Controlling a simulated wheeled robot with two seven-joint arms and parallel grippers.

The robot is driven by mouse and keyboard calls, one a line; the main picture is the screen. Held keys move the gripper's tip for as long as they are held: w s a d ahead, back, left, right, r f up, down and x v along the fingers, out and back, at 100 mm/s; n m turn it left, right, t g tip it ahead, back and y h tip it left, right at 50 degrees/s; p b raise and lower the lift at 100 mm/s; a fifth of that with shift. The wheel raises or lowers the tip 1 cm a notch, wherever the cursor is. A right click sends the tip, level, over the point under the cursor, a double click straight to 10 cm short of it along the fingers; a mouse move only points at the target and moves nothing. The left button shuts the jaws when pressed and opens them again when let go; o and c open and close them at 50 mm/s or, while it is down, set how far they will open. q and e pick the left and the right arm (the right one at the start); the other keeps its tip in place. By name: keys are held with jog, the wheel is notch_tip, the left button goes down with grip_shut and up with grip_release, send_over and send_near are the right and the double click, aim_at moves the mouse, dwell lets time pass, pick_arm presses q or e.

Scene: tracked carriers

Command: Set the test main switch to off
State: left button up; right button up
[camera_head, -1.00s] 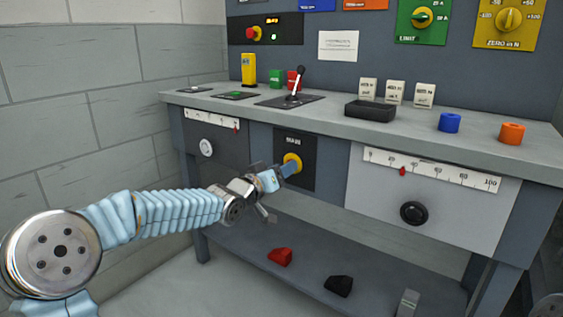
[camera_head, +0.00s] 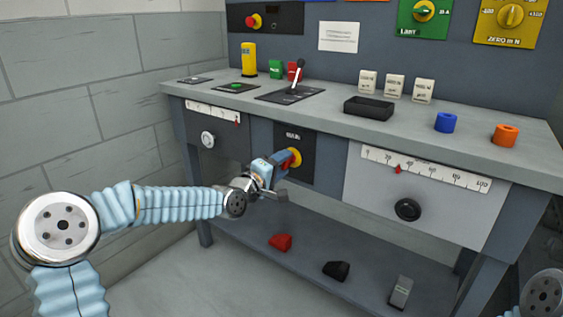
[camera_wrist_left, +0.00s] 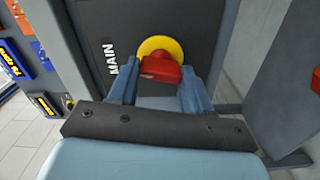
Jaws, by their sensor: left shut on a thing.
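The main switch is a yellow disc (camera_head: 295,156) with a red handle on a black panel (camera_head: 294,137) marked MAIN, on the front of the bench. In the left wrist view the disc (camera_wrist_left: 158,46) and the red handle (camera_wrist_left: 160,69) show clearly, with the handle between the two fingers. My left gripper (camera_head: 286,161) is shut on the red handle, its fingers on either side. The gripper hides part of the handle and disc in the head view. No off mark is readable. My right gripper is not in view.
The bench top (camera_head: 340,120) overhangs the panel. A lever (camera_head: 297,76) and a black tray (camera_head: 369,108) stand on it. A drawer with a scale (camera_head: 428,172) and black knob (camera_head: 408,209) is right of the switch. Red (camera_head: 280,242) and black (camera_head: 336,271) pieces lie on the shelf below.

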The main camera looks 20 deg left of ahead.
pick_arm(q)
jog(key=shift+n, duration=1.1)
jog(key=o, duration=1.1)
jog(key=shift+c, duration=0.2)
jog(key=p+v, duration=0.3)
jog(key=v, duration=1)
jog(key=shift+s, duration=0.4)
